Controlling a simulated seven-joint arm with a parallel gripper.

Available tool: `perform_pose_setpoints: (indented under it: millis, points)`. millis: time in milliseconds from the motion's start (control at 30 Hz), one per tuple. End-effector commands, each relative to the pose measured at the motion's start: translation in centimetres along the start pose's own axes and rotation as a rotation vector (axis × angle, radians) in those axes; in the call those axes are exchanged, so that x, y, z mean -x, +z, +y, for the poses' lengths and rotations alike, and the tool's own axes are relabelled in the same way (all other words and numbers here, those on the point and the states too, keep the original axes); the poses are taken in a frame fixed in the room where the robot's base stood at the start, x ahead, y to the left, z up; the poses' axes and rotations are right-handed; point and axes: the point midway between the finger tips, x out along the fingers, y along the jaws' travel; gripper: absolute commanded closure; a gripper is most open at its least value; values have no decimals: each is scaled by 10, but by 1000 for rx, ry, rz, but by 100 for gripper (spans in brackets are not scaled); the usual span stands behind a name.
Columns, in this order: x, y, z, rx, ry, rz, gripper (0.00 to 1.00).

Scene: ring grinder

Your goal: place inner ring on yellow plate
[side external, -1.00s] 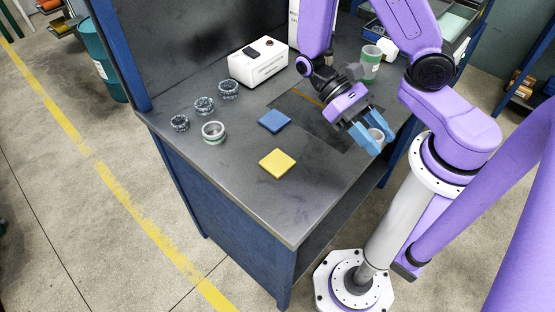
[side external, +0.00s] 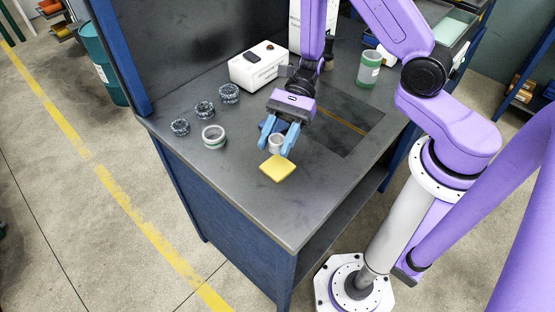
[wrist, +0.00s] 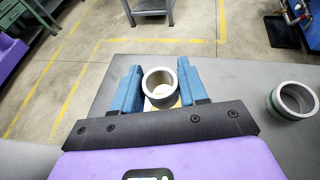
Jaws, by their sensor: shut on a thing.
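My gripper (side external: 282,141) has blue fingers shut on a small grey metal ring (side external: 276,144), the inner ring. The ring also shows between the fingers in the wrist view (wrist: 160,86). The yellow plate (side external: 278,168) lies flat on the dark bench top. My gripper and the ring are above or just behind the plate's far edge; I cannot tell the exact height.
A larger ring with a green band (side external: 214,137) stands to the left, with several dark toothed rings (side external: 204,109) behind it. A white box (side external: 258,66) and a green-white cup (side external: 368,69) stand at the back. The bench's front area is clear.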

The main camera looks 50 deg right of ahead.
Motion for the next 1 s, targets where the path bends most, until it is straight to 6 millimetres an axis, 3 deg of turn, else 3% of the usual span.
perform_pose_setpoints:
  millis: [633,1000]
  points:
    - [-22,-53,1,0,5,0,90]
    - [-24,-57,1,2,3,0,90]
